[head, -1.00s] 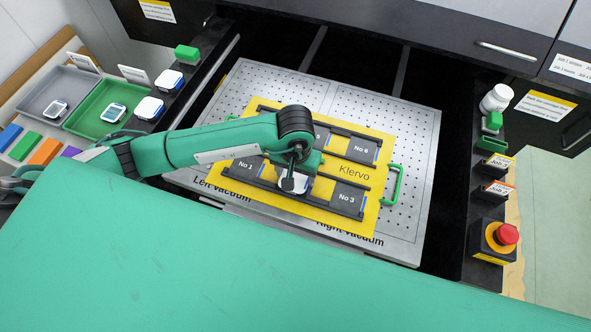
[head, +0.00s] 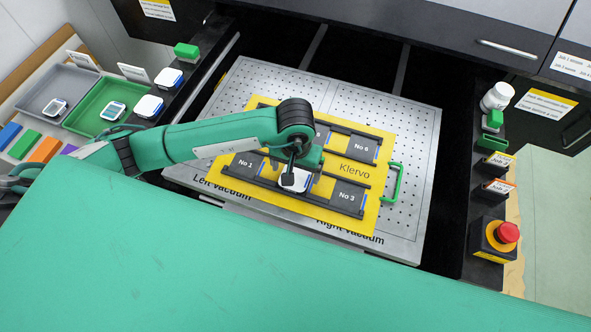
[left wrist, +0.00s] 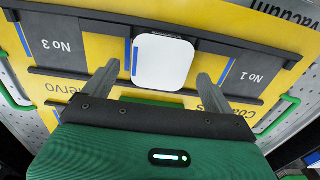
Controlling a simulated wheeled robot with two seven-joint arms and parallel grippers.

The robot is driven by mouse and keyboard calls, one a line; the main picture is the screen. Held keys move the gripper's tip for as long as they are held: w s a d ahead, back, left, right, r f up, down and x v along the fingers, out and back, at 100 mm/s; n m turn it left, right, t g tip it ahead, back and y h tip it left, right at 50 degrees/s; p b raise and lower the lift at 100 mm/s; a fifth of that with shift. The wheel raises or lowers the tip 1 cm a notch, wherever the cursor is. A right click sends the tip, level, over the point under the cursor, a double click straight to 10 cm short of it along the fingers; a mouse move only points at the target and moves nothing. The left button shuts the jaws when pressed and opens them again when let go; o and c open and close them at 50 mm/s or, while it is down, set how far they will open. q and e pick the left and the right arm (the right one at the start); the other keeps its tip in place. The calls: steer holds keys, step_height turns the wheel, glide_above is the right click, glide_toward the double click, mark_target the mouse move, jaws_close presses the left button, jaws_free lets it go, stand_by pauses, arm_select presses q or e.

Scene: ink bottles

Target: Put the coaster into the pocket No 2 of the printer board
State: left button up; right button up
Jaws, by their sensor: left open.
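The white rounded-square coaster (head: 295,183) lies on the yellow printer board (head: 363,205), in the place between pocket No 1 (head: 246,165) and pocket No 3 (head: 348,196). In the left wrist view the coaster (left wrist: 162,62) reaches the dark rail, with a blue strip at its left edge; I cannot tell whether it lies fully flat. My left gripper (head: 291,180) is over the coaster. In the left wrist view its fingers (left wrist: 158,86) are spread and empty, one toward each side of the coaster, apart from it. My right gripper is not seen.
The perforated metal plate (head: 415,150) surrounds the board. A green handle (head: 397,182) stands at the board's right. At left are a green tray (head: 85,122) and a grey tray (head: 42,92) with small items. A red stop button (head: 507,233) stands at right.

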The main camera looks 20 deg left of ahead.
mark_target(296, 176)
arm_select(q)
step_height(296, 176, up, 11)
steer(key=b, duration=0.3)
steer(key=shift+f, duration=0.15)
stand_by(0.5)
